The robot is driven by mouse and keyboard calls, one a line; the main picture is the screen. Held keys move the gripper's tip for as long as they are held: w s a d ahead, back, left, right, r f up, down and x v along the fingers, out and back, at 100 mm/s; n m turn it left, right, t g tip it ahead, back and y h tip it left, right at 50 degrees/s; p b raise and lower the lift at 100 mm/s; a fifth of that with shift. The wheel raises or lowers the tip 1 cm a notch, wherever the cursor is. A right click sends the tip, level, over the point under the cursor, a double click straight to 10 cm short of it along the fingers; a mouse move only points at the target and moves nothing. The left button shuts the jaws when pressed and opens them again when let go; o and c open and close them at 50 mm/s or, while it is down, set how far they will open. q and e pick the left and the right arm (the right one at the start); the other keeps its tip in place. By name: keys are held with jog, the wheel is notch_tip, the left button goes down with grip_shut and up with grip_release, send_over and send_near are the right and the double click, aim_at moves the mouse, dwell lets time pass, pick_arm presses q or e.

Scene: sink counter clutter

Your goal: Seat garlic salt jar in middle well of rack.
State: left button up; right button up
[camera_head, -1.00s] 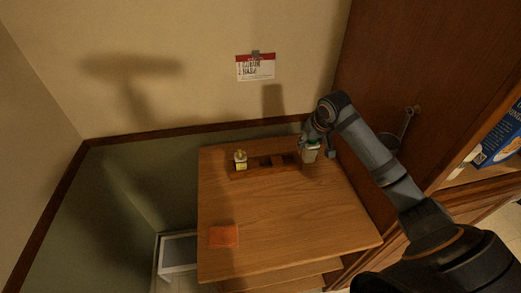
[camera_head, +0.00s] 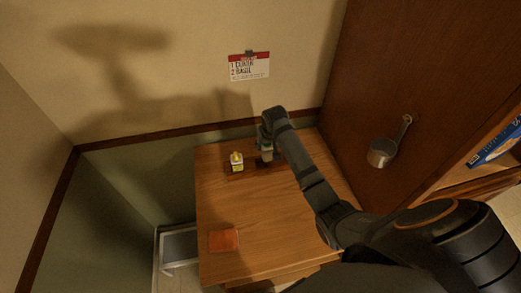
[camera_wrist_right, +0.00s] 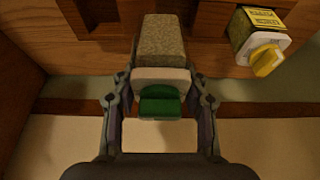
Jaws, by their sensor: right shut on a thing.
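My right gripper (camera_head: 265,150) is at the back of the wooden counter, over the dark wooden rack (camera_head: 249,172). In the right wrist view, the gripper (camera_wrist_right: 160,80) is shut on a jar (camera_wrist_right: 160,40) with a speckled grey-green body, a pale collar and a green lid. I see no readable label on it. The jar's far end overlaps the rack (camera_wrist_right: 212,20) beside dark wells; I cannot tell whether it is inside one. A yellow-capped jar (camera_head: 236,161) stands at the rack's left end; the right wrist view shows it at upper right (camera_wrist_right: 262,40). My left gripper is not in view.
An orange-red square (camera_head: 223,240) lies at the counter's front left. A pan (camera_head: 383,152) hangs on the wooden panel at right. The middle of the counter (camera_head: 270,210) is clear.

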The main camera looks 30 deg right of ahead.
aim_at(261, 154)
jog(key=shift+w+a+f, duration=0.2)
jog(key=shift+a+f, duration=0.15)
jog(key=shift+f, duration=0.1)
jog(key=shift+w+a+f, duration=0.15)
jog(key=shift+a+f, duration=0.15)
jog(key=shift+f, duration=0.15)
jog(key=shift+w+f, duration=0.1)
jog(key=shift+f, duration=0.05)
jog(key=f, duration=0.1)
jog(key=f+p, duration=0.1)
jog(key=shift+w+a+f, duration=0.1)
jog(key=shift+a+f, duration=0.1)
jog(key=shift+f, duration=0.55)
jog(key=o, duration=0.9)
jog(key=shift+f, duration=0.15)
jog(key=o, duration=0.5)
jog(key=shift+c, duration=0.2)
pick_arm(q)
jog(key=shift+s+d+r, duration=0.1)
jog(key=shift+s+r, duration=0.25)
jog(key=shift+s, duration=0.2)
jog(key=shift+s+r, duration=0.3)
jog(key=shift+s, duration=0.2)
